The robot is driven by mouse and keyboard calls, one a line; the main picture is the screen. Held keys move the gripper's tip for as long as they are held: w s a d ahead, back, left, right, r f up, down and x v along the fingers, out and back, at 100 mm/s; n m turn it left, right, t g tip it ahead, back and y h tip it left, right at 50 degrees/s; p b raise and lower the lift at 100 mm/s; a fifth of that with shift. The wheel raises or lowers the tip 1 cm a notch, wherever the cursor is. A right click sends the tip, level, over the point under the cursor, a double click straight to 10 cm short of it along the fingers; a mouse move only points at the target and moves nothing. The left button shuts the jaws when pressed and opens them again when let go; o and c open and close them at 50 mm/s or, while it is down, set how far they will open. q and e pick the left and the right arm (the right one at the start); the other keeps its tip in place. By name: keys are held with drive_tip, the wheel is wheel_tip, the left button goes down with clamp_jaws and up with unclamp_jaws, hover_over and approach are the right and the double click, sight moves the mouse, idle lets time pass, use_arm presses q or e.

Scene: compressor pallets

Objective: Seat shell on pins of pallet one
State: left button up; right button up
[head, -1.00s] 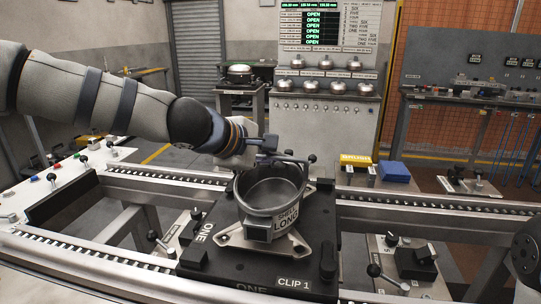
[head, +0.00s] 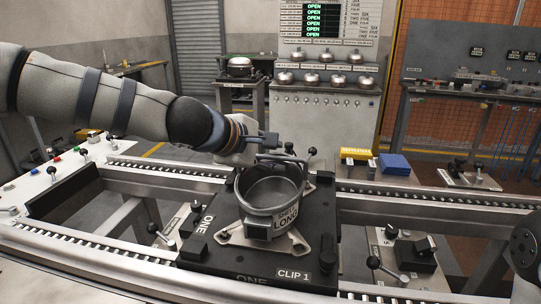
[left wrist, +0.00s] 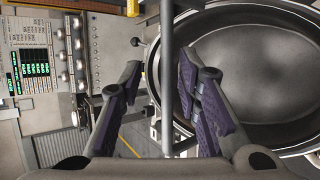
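The shell (head: 287,224), a grey round open vessel labelled "SHELL LONG", stands upright over the black pallet one (head: 210,260), marked "ONE" and "CLIP 1". A pale plate with splayed feet (head: 232,237) shows at its base. The pins are hidden, so I cannot tell how the shell sits on them. My left gripper (head: 270,143) is at the shell's far rim, by the bar. In the left wrist view, the gripper's purple-padded fingers (left wrist: 158,85) are apart on either side of a thin bar (left wrist: 167,40), with gaps visible. The shell's dark inside (left wrist: 255,80) fills the right. My right gripper is out of view.
Roller rails (head: 430,207) run on both sides of the pallet. A clamp with a black knob (head: 312,153) stands close behind the shell. A yellow box (head: 356,154) and a blue box (head: 394,164) sit at the back. A dark block (head: 327,253) stands on the pallet's right edge.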

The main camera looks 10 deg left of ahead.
use_arm(q)
drive_tip(key=shift+f, duration=0.4)
drive_tip(key=v, duration=1.2)
drive_tip(key=shift+r, duration=0.3)
